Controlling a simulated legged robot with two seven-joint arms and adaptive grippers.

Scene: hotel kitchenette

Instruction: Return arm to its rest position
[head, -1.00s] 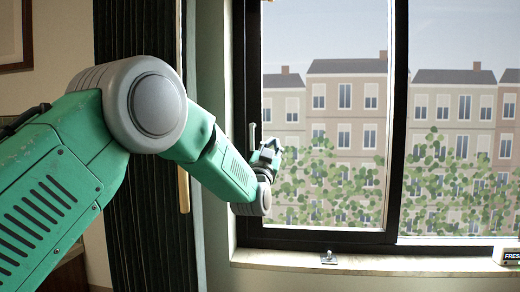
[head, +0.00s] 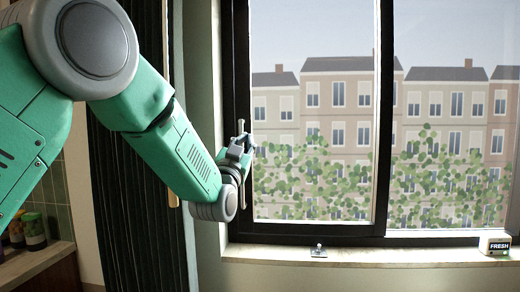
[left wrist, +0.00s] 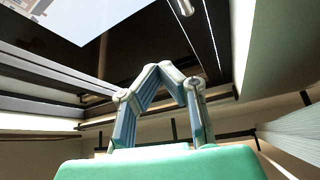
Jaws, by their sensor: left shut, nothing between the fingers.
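My left arm comes in from the left and reaches across the dark curtain toward the window (head: 381,120). My left gripper (head: 243,146) is in front of the left side of the dark window frame, near a small upright handle (head: 241,127). Whether it touches the handle cannot be told from the head view. In the left wrist view, the fingers of the left gripper (left wrist: 165,68) meet at their tips with nothing between them. A pale cylindrical end, perhaps the handle, shows beyond them at the top. My right gripper is not in view.
The sill (head: 350,256) runs under the window, with a small metal catch (head: 319,251) and a white box marked FRESH (head: 494,243). A dark curtain (head: 140,200) hangs at left. A counter (head: 35,262) with jars (head: 34,232) stands at lower left.

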